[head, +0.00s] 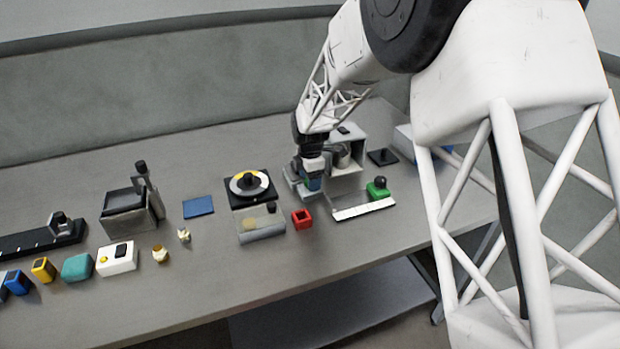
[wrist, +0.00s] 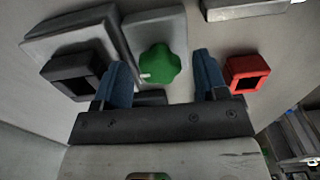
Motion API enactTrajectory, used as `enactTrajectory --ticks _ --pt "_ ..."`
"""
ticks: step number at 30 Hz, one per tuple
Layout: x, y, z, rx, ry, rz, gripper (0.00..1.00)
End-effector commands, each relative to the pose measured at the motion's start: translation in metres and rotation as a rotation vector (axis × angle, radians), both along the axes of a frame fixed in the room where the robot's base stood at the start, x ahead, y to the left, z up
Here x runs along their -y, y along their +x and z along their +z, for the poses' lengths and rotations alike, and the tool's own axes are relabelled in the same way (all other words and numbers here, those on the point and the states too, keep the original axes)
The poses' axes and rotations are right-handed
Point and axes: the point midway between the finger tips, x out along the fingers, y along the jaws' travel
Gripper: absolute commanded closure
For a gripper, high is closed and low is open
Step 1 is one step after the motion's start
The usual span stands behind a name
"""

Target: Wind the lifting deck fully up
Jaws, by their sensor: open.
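In the wrist view a green lobed knob (wrist: 163,62) with a small white mark sits on a grey block (wrist: 146,24). Beside it, a grey plate (wrist: 95,22) carries a black square holder (wrist: 76,74); this looks like the lifting deck, but its height is unclear. My gripper (wrist: 162,70) is open, its blue fingers on either side of the knob with a gap to each. I cannot tell whether the fingertips are down level with the knob. In the head view my gripper (head: 311,183) hangs over this grey unit (head: 291,179) and hides the knob.
A red square holder (head: 302,218) stands close by, just outside one finger in the wrist view (wrist: 248,73). A black turntable (head: 236,194) is to the left. A green block with a black knob (head: 378,188) and a grey housing (head: 349,140) are to the right.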

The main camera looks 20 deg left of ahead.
Motion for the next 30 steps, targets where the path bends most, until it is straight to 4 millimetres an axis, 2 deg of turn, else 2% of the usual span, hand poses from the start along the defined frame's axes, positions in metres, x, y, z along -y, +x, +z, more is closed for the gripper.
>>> enactTrajectory --ticks 8,17,30 --pt "-0.0001 0.0001 -0.0003 0.001 0.001 0.000 0.35" --pt "-0.0001 0.0001 -0.0001 0.001 0.001 0.000 0.81" --pt "-0.0001 0.0004 0.0004 0.001 0.001 -0.064 0.83"
